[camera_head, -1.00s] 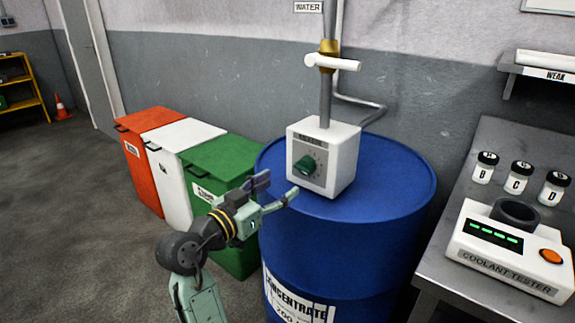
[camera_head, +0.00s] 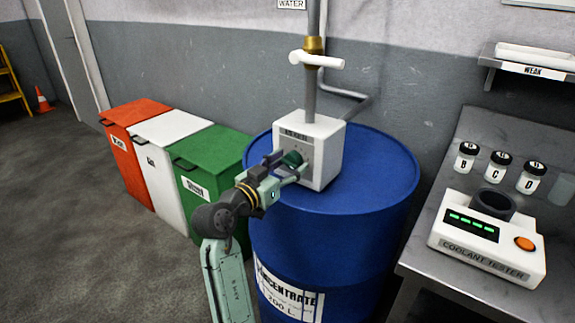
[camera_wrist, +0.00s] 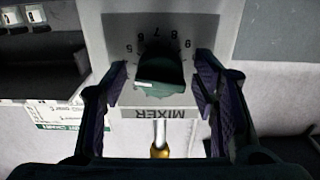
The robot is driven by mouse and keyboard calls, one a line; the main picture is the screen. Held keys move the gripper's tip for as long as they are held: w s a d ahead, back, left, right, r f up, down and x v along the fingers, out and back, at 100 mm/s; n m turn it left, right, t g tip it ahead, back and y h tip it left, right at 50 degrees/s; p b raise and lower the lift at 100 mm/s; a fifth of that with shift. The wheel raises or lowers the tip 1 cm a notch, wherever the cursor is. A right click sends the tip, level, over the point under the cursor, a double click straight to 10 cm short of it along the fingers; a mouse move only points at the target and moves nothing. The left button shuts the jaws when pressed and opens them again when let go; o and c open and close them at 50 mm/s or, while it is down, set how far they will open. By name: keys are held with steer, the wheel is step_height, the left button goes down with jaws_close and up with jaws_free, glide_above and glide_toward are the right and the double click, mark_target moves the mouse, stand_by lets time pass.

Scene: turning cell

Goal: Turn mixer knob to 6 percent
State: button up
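The white mixer box (camera_head: 325,150) stands on the blue drum, a pipe rising from its top. Its green knob (camera_head: 292,158) is on the front face, partly behind my gripper (camera_head: 286,167). In the wrist view the box appears upside down, with its MIXER label (camera_wrist: 160,113) below the knob (camera_wrist: 160,68) and dial numbers above it. A pale mark shows on the knob's lower left edge; I cannot tell which number it indicates. My gripper (camera_wrist: 160,85) is open, one finger on each side of the knob, with gaps between.
The blue concentrate drum (camera_head: 385,185) is under the box. A valve with a white handle (camera_head: 316,60) is on the pipe above. A coolant tester (camera_head: 485,245) and small bottles stand on the right bench. Green (camera_head: 215,155), white and red bins stand left.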

steer(key=c, duration=1)
steer(key=shift+f+b, duration=0.15)
steer(key=shift+b, duration=0.45)
steer(key=shift+f+m+b, duration=0.2)
steer(key=shift+m+b, duration=0.5)
steer(key=shift+b, duration=0.4)
steer(key=m+b, duration=0.2)
steer(key=b, duration=0.2)
steer(key=shift+f, duration=0.1)
steer(key=m+b, duration=0.4)
steer(key=b, duration=0.2)
steer(key=shift+r+m+b, duration=0.35)
steer(key=shift+m+b, duration=0.85)
steer(key=shift+r, duration=0.1)
